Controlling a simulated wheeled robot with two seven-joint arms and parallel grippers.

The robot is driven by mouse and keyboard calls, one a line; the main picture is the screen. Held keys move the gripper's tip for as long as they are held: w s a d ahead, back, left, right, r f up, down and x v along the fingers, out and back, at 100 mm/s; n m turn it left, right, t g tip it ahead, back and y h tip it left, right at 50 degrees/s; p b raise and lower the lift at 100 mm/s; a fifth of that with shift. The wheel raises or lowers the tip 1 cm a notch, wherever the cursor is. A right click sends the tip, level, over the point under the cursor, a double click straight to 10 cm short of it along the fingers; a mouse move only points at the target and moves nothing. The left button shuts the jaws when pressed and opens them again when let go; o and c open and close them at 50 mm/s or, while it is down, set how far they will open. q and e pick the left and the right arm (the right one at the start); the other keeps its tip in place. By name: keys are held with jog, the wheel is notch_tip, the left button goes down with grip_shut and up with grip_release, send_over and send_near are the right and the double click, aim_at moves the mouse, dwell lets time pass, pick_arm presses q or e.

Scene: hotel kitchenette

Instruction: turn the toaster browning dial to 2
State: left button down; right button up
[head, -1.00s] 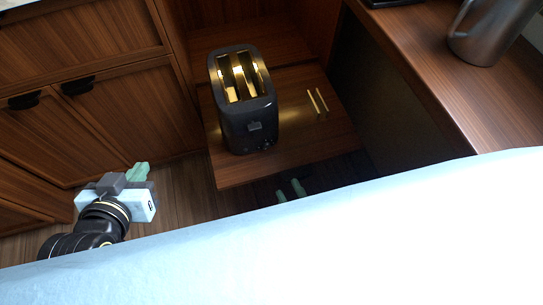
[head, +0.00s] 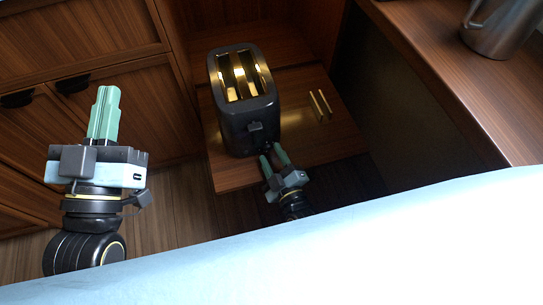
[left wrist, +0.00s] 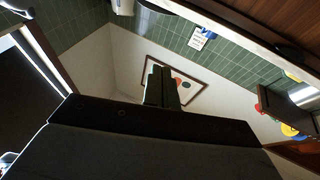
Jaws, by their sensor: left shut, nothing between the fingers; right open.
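The black toaster (head: 243,100) stands on the pull-out wooden shelf in the head view, its two slots up and its lever (head: 256,127) on the front face. The browning dial is too small to make out, low on that front near the right gripper's tips. My right gripper (head: 272,156) is open, its green fingers apart and pointing at the toaster's lower front; whether they touch it I cannot tell. My left gripper (head: 104,114) is shut and empty, raised at the left, well apart from the toaster. Its fingers (left wrist: 161,87) also show in the left wrist view, against a wall.
The wooden shelf (head: 230,178) has bare room right of the toaster, where two thin brass bars (head: 319,105) show. A metal jug (head: 492,28) stands on the right counter (head: 425,65). Drawer fronts (head: 120,105) lie behind my left gripper. A pale blue surface covers the lower foreground.

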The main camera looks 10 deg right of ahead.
pick_arm(q)
jog(key=shift+s+r+t, duration=0.2)
jog(key=shift+r+t, duration=0.3)
jog(key=shift+r, duration=0.05)
pick_arm(e)
jog(key=shift+w, duration=0.4)
jog(key=shift+c, duration=0.4)
grip_shut()
jog(key=shift+a+r+n+p, duration=0.1)
jog(key=shift+r+n+p, duration=0.05)
jog(key=shift+n+p, duration=1.4)
jog(key=shift+n, duration=0.35)
pick_arm(q)
notch_tip(320, 180, down, 13)
jog(key=a+g+y, duration=0.2)
jog(key=g+y, duration=0.1)
jog(key=g, duration=0.6)
jog(key=shift+s+a, duration=0.2)
jog(key=shift+a, duration=0.05)
jog(key=shift+r, duration=0.1)
